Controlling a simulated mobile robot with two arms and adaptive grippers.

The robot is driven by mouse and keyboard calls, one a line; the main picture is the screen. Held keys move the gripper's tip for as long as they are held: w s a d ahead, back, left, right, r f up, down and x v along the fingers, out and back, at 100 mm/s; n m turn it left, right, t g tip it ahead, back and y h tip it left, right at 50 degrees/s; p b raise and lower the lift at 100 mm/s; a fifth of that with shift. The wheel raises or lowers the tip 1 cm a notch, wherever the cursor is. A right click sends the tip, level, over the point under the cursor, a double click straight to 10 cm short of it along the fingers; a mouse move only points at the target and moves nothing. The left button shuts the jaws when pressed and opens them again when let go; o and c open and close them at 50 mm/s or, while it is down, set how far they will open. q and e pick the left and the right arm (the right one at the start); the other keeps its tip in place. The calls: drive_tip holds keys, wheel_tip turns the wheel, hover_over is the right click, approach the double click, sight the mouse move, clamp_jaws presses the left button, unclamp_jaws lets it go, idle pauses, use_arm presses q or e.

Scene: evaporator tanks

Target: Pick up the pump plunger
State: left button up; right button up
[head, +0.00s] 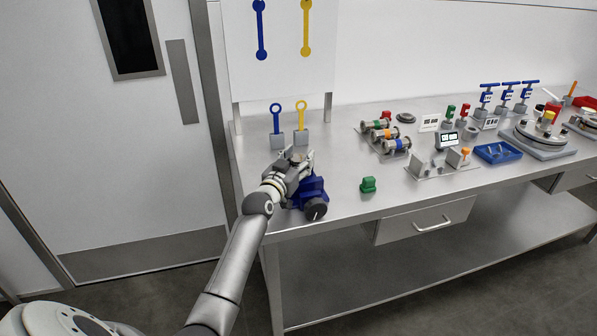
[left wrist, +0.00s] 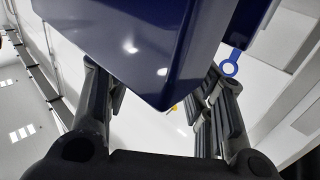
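A blue pump body (head: 313,188) with a dark round end (head: 316,210) stands near the left front corner of the steel bench. My left gripper (head: 300,158) is right at the pump and covers part of it, so I cannot make out the plunger clearly. In the left wrist view the blue pump body (left wrist: 135,45) fills the top, close to the camera. My right gripper is not in view.
Behind the gripper, blue (head: 276,117) and yellow (head: 301,115) ring-handled tools stand in grey blocks before a white board (head: 282,50). A green part (head: 368,185) sits to the right. Colored spools (head: 385,133) and a blue tray (head: 497,152) are farther right.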

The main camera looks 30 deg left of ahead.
use_arm(q)
drive_tip(key=c, duration=0.7)
drive_tip(key=shift+r, duration=0.1)
drive_tip(key=shift+c, duration=0.9)
